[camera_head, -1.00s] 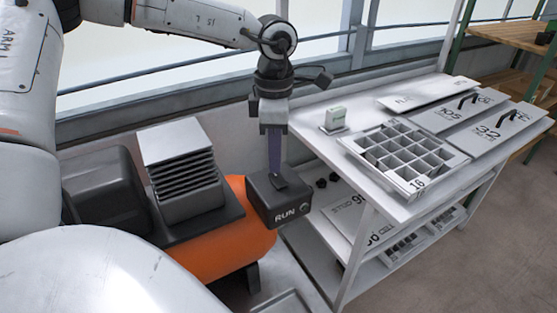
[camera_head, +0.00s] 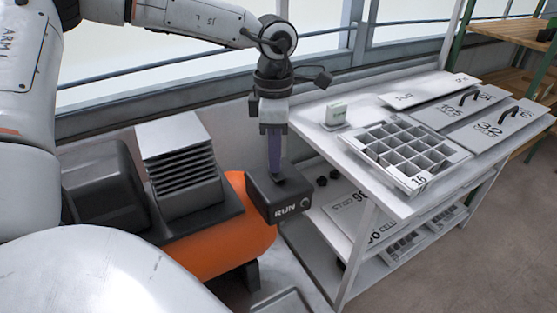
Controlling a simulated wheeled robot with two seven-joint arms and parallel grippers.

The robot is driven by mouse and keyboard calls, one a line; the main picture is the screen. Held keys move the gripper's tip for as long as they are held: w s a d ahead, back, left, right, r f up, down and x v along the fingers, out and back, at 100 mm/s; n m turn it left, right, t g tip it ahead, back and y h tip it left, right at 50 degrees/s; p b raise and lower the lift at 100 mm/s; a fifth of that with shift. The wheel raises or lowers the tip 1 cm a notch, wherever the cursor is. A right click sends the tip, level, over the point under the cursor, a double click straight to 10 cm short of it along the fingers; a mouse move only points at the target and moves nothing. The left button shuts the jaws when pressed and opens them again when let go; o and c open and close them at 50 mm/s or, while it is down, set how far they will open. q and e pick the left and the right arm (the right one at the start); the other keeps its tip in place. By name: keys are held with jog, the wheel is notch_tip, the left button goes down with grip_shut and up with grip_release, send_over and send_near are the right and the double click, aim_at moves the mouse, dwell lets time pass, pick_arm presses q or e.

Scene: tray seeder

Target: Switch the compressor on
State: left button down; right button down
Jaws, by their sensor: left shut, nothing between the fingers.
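The compressor (camera_head: 215,250) stands at the lower left, with an orange tank, a dark motor housing and a grey finned block on top. Its dark switch box (camera_head: 284,205), marked RUN on the front with a small round knob, sits at the tank's right end. My left gripper (camera_head: 275,172) points straight down above the switch box, shut and empty. Its fingertips are at or just over the box top and hide part of the switch there; I cannot tell if they touch. My right gripper is not in view.
A white table (camera_head: 315,118) stands right of the compressor, carrying a grid tray (camera_head: 400,190) marked 16, a small pale green-white box (camera_head: 336,113) and flat plates with handles (camera_head: 507,125). A lower shelf holds more plates. A window rail runs behind.

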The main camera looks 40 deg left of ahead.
pick_arm(q)
jog(key=shift+f, duration=0.15)
jog(key=shift+s, duration=0.1)
notch_tip(320, 180, up, 7)
jog(key=p, duration=0.3)
dwell(0.5)
dwell(0.5)
